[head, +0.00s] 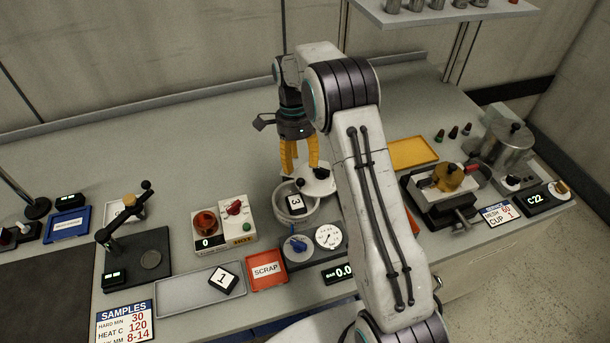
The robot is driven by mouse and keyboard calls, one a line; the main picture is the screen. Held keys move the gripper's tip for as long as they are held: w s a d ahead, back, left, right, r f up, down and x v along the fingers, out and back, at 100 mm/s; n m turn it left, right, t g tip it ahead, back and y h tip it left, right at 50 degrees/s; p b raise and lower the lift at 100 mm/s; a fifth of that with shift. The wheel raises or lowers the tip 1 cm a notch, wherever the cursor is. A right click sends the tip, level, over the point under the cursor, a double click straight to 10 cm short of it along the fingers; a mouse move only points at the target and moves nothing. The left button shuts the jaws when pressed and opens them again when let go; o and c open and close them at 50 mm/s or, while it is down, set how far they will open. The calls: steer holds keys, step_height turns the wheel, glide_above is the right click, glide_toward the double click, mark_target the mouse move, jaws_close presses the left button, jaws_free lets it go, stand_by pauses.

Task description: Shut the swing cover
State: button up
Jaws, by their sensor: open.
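A round pale chamber (284,216) stands behind a dark base, with a black-framed block marked 3 (296,204) showing in its open mouth. The white swing cover (322,186), with a dark knob on top, is at the chamber's back right, swung aside so that the mouth is largely uncovered. My gripper (301,168) points down with its yellow fingers apart, above and behind the chamber and close to the cover's left edge. I cannot tell whether a finger touches the cover. My arm hides what lies just right of the cover.
A dark base with a blue knob (296,245) and a dial gauge (328,237) stands in front of the chamber. A red scrap tray (267,284), a grey tray (178,296) and a hot unit (222,238) lie to the left. The bench behind the gripper is clear.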

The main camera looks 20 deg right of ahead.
mark_target(300, 179)
steer(key=shift+s+f+p, duration=0.2)
steer(key=shift+f+p, duration=0.25)
steer(key=shift+p, duration=0.3)
steer(key=shift+s+f+p, duration=0.25)
steer(key=shift+f, duration=1.1)
steer(key=shift+s+f+p, duration=0.2)
steer(key=shift+f, duration=1.15)
jaws_close()
